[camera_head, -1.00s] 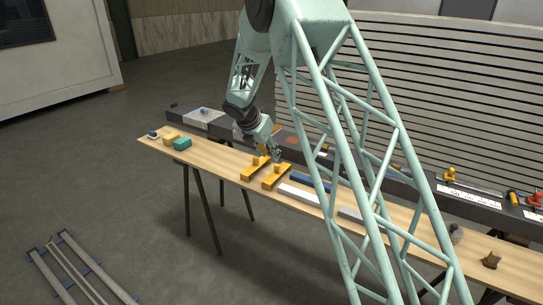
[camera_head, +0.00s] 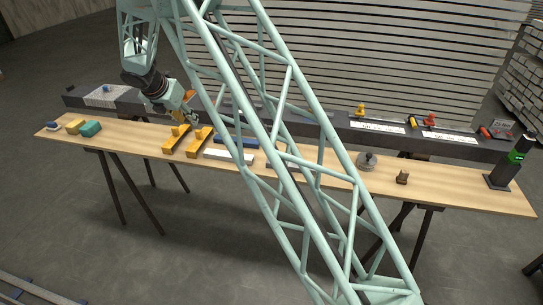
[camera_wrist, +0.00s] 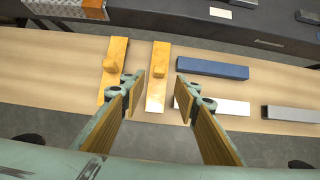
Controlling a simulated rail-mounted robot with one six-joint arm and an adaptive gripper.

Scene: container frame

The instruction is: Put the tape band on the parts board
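My gripper (camera_head: 190,117) is above the table by two yellow blocks with knobs, the left block (camera_head: 174,142) and the right block (camera_head: 199,145). No thing is clearly marked as the tape band; a green band (camera_head: 515,156) shows around a black post (camera_head: 504,173) at the table's right end. I cannot tell for sure which thing is the parts board; white labelled panels (camera_head: 377,126) lie on the dark rail behind the table.
The wooden table (camera_head: 455,190) carries a blue bar (camera_head: 236,141), a white bar (camera_head: 226,156), a grey round piece (camera_head: 367,161) and a small brown piece (camera_head: 402,178). Teal (camera_head: 91,129) and yellow (camera_head: 75,125) blocks sit at its left end. My lattice arm hides part of the middle.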

